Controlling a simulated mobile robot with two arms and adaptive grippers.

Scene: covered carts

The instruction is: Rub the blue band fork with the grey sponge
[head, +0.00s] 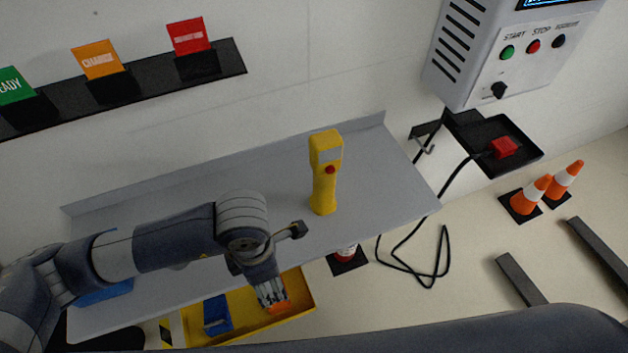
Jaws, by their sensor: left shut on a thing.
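My left gripper (271,297) reaches down over the right part of a yellow tray (304,291). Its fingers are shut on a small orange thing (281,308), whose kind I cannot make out. I cannot make out a fork with a blue band or a grey sponge. A blue block-like thing (216,313) is in the tray, left of the gripper. My right gripper is not in view.
A grey shelf (385,185) bears an upright yellow handheld device (324,175) with a red button. A blue thing (105,294) lies partly behind my left arm. A control box (505,50) hangs upper right; orange cones (532,193) stand on the floor.

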